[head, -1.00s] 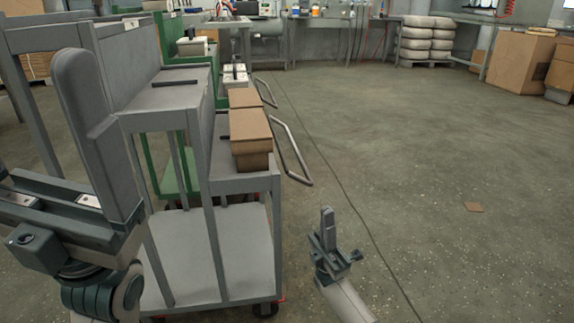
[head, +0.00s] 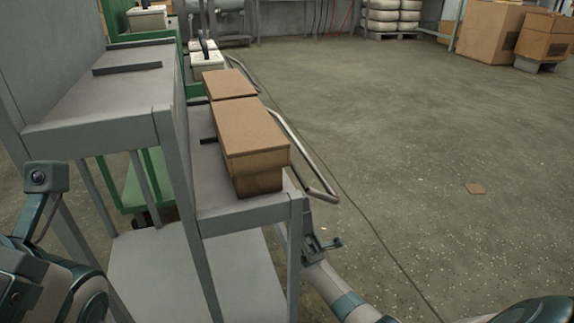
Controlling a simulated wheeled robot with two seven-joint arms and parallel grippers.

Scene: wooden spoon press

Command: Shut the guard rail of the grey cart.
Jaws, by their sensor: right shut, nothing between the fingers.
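The grey cart (head: 245,208) stands at the left with stepped shelves. A U-shaped metal bar (head: 312,161), which looks like its guard rail, juts out from the cart's right side, clear of the boxes. My right gripper (head: 307,220) is shut and empty, low beside the cart's near right corner post and below the near end of the bar. Its fingers are partly hidden by the post, and I cannot tell whether they touch anything. My left arm shows at the lower left, but its fingers are out of view.
Brown boxes (head: 250,135) stand on the cart's lower step. A green cart (head: 140,185) stands behind, with another metal bar (head: 245,72) beyond the boxes.

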